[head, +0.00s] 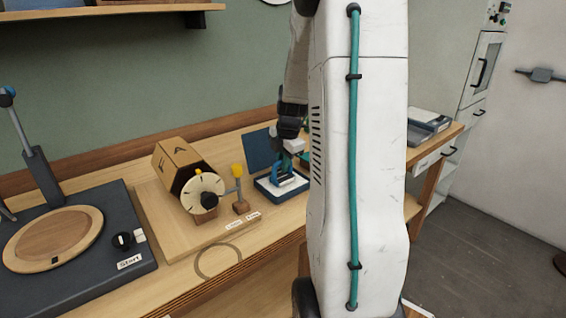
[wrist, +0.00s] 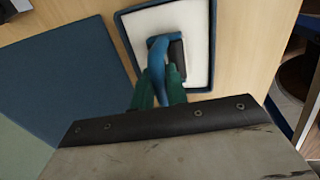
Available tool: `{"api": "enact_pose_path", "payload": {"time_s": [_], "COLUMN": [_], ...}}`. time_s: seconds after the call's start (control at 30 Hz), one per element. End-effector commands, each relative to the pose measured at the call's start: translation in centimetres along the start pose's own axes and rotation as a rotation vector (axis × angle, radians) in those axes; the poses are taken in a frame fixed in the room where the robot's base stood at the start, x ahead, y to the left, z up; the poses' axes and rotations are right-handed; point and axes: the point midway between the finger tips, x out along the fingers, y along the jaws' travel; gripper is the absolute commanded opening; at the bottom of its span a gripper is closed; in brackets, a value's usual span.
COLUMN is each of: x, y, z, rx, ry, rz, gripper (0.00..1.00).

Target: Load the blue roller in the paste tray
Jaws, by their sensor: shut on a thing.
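The paste tray (head: 262,188) stands on the bench as a shallow dark-blue tray with a white inside. In the wrist view the tray (wrist: 212,88) is at the top centre, its white surface clear around the roller. The blue roller (head: 275,172) is over the tray; in the wrist view its bent blue frame (wrist: 158,58) and dark roller head (wrist: 178,62) lie over the white surface. I cannot tell whether the head touches it. My gripper (wrist: 160,88), with green fingers, is shut on the roller's handle end. My arm partly hides the tray's right side in the head view.
A wooden shelf (head: 110,12) hangs above.

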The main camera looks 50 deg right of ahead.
Motion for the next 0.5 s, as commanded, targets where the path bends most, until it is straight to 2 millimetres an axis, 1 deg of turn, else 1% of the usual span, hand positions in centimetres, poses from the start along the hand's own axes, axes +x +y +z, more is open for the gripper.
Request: {"api": "enact_pose_path", "payload": {"time_s": [0.17, 0.5], "x": [0.0, -2.6], "y": [0.0, 0.5], "z": [0.0, 0.0], "rx": [0.000, 0.000], "ry": [0.001, 0.000], "rz": [-0.002, 0.000], "gripper": [0.00, 0.00]}}
